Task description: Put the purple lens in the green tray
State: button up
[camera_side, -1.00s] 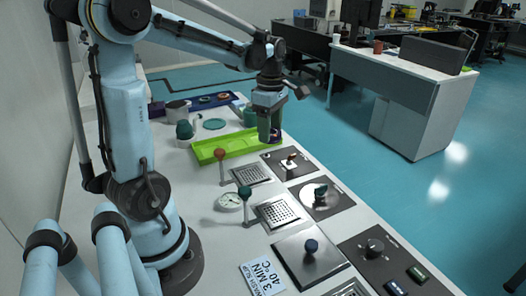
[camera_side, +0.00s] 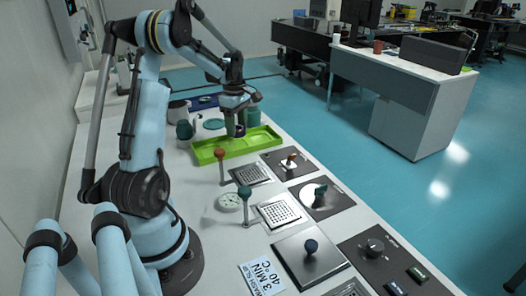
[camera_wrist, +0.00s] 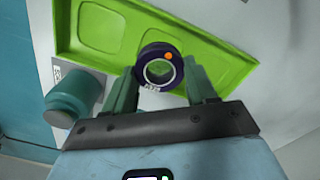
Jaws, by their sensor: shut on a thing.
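The purple lens (camera_wrist: 143,62), a dark ring with an orange dot, is held between the two fingers of my gripper (camera_wrist: 160,88) in the wrist view. In the side view my gripper (camera_side: 236,132) is over the far part of the green tray (camera_side: 205,157), with the lens (camera_side: 241,130) partly hidden at its fingers. The tray (camera_wrist: 66,30) has shallow compartments and lies behind the lens in the wrist view. The lens looks above the tray; I cannot tell the exact gap.
A teal jar (camera_side: 252,117) stands beyond the tray, close to my fingers; it also shows in the wrist view (camera_wrist: 72,95).

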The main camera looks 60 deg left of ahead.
aim_at(237, 145)
jog(key=shift+s+a+f, duration=0.1)
jog(key=shift+a+f, duration=0.25)
jog(key=shift+f, duration=1.85)
jog(key=shift+f, duration=0.15)
jog(key=o, duration=1.2)
jog(key=shift+c, duration=0.2)
